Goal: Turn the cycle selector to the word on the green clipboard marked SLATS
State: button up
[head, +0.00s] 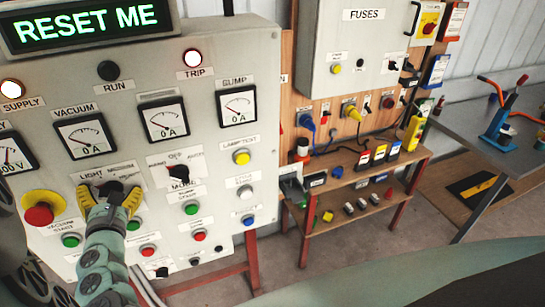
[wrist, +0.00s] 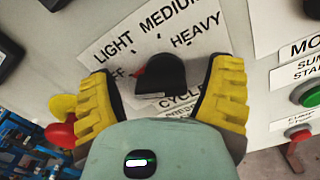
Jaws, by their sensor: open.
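The cycle selector (wrist: 162,74) is a black knob with a red pointer, under a white plate lettered LIGHT, MEDIUM and HEAVY. At the plate's left, a partly hidden word ends in FF. The red pointer (wrist: 138,72) is at the knob's left side, towards that word. My gripper (head: 108,192) is open in front of the selector. In the wrist view, its yellow fingers with black pads (wrist: 162,88) stand either side of the knob, with gaps on both sides. I cannot make out a green clipboard marked SLATS in either view.
A red emergency button on yellow (head: 40,212) is left of my gripper. The MODE knob (head: 180,175) and several push buttons are to its right. A red-framed shelf (head: 380,205) and a grey bench (head: 470,110) stand further right.

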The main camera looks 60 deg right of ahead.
dwell(0.3)
jog(key=c, duration=1.2)
jog(key=shift+f, duration=0.1)
